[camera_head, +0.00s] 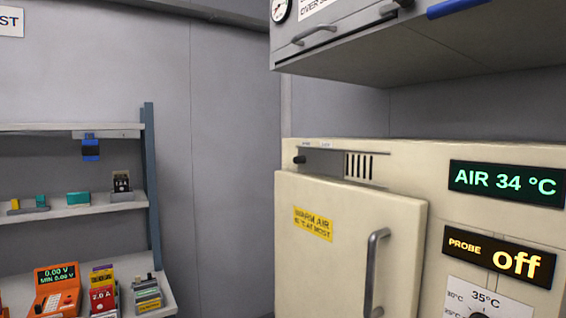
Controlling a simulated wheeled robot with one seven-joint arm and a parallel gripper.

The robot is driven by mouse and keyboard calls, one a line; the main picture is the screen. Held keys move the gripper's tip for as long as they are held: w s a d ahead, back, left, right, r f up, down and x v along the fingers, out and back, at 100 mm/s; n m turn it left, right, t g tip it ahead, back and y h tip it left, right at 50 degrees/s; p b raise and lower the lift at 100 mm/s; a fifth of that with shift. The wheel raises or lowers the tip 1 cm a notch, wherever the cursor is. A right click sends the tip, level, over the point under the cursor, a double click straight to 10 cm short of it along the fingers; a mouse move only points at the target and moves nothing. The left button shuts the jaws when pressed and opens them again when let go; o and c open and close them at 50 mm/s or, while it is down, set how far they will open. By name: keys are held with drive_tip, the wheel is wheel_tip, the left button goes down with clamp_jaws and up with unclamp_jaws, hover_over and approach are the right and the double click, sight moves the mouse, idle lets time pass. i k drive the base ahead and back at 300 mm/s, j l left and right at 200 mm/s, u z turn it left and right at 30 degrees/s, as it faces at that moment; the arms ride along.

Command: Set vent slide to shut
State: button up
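The vent slide (322,162) is a grey plate on the upper front of the cream warm-air cabinet (417,168), above its door. A dark knob (300,160) shows at the slide's left end. To the right of the plate, several dark vertical vent slots (358,167) are uncovered. Two small labels sit above the slide, too small to read. My gripper is not in view.
The cabinet door (340,250) looks closed and has a vertical metal handle (375,272). Displays read "AIR 34 °C" (506,183) and "PROBE off" (498,256). A grey overhead unit (400,50) hangs above. Shelves with small devices (70,212) stand at left.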

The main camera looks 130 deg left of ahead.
sight(324, 162)
drive_tip(key=u, duration=4.1)
drive_tip(key=i+l+u, duration=0.2)
drive_tip(key=i, duration=0.75)
